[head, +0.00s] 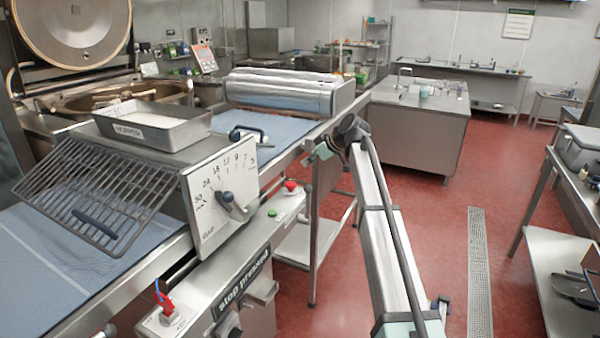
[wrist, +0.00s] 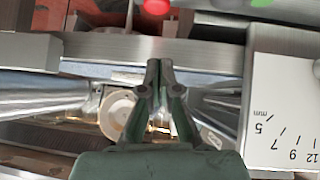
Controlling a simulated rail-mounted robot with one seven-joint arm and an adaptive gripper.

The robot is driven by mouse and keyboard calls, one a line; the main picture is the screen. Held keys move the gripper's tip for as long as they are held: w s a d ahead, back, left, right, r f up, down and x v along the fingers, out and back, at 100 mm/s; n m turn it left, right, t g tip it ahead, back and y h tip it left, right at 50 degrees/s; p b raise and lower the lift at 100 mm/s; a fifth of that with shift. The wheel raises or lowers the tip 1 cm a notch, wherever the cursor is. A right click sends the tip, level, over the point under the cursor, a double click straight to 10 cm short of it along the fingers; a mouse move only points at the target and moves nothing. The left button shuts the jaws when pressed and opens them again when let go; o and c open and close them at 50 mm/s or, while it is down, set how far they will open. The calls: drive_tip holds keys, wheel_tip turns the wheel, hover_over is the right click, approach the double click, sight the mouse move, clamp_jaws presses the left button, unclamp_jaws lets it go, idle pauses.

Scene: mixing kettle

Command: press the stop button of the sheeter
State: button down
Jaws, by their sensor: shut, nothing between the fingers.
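The sheeter (head: 215,205) stands at the left with a dial plate marked with numbers. Its red stop button (head: 291,186) sits on the side panel right of the dial, and a green button (head: 272,212) is nearer on that panel. In the wrist view the red button (wrist: 156,6) is cut by the top edge, beyond the fingertips and apart from them; the green button (wrist: 262,2) is at the top right. My gripper (wrist: 160,64) is shut and empty. In the head view my gripper (head: 312,156) is small, above and a little right of the red button.
A sign reading "stop pressed" (head: 243,279) and a red key switch (head: 165,300) are on the near panel. A wire guard (head: 95,190) and a metal tray (head: 150,124) lie over the sheeter. Red floor (head: 430,230) is open to the right; a steel bench (head: 420,130) stands behind.

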drive_tip(key=shift+v, duration=0.8)
drive_tip(key=s+d+f+m+g+h, duration=0.15)
drive_tip(key=s+d+f+m, duration=0.25)
drive_tip(key=s+f, duration=0.8)
drive_tip(key=s+d+f+m+g+h, duration=0.1)
drive_tip(key=s+d+f+m+h, duration=0.35)
drive_tip(key=f, duration=1.35)
drive_tip(key=s+d+f+m+g, duration=0.1)
drive_tip(key=s+d+f+m, duration=0.35)
drive_tip(key=s+f, duration=0.8)
drive_tip(key=s+d+f+g+h, duration=0.1)
drive_tip(key=s+d+f+g, duration=0.3)
drive_tip(key=s+f, duration=1.25)
drive_tip(key=s+d+f+g, duration=0.2)
drive_tip(key=s+f, duration=0.1)
drive_tip(key=s, duration=1)
drive_tip(key=s+d+f+m+g+h, duration=0.1)
drive_tip(key=s+d+f+g, duration=0.1)
drive_tip(key=s, duration=1.2)
drive_tip(key=shift+f, duration=0.5)
drive_tip(key=shift+s+d, duration=0.1)
drive_tip(key=shift+d, duration=0.05)
